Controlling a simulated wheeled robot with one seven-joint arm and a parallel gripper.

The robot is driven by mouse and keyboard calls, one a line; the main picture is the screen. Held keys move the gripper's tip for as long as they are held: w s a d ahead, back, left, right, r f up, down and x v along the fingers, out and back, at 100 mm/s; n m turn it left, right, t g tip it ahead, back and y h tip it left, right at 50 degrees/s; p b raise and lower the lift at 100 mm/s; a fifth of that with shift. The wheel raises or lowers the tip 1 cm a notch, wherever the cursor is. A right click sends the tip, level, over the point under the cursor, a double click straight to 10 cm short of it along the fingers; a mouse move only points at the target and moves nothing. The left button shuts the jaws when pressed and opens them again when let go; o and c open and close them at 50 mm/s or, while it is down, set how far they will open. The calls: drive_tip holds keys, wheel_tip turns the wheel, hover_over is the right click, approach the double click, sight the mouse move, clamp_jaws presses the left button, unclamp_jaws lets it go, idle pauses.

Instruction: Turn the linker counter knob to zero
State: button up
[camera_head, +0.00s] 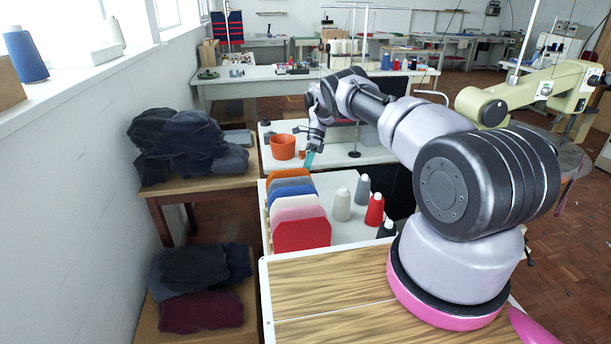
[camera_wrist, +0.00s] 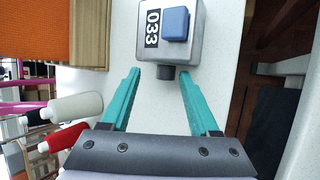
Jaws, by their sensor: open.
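The linker counter is a grey box (camera_wrist: 199,48) with a blue button (camera_wrist: 176,24) and a display (camera_wrist: 153,28) reading 033, turned sideways in the wrist view. Its short dark knob (camera_wrist: 167,72) sticks out of the side facing me. My gripper (camera_wrist: 161,74) is open, with one teal finger to each side of the knob. The tips are about level with the knob in the picture, with gaps on both sides; I cannot tell the depth. In the head view my gripper (camera_head: 309,159) points down beyond the coloured panels. I cannot make out the counter there.
Upright coloured panels (camera_head: 301,235) stand in a row on the white table, with thread cones (camera_head: 374,210) to their right. An orange pot (camera_head: 282,147) stands left of my gripper. Dark folded cloth (camera_head: 185,145) lies on a side table. An orange piece (camera_wrist: 36,32) is left of the counter.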

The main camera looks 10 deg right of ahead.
wheel_tip(320, 180, up, 8)
drive_tip(key=shift+r, duration=0.2)
idle(0.3)
drive_tip(key=s+d+f+n+t, duration=0.15)
drive_tip(key=s+d+t, duration=0.3)
drive_tip(key=t, duration=0.55)
drive_tip(key=shift+n, duration=0.35)
drive_tip(key=x, duration=1)
drive_tip(key=shift+s+a+r, duration=0.1)
drive_tip(key=shift+s+a, duration=0.2)
drive_tip(key=shift+s, duration=0.05)
drive_tip(key=shift+c, duration=0.4)
clamp_jaws()
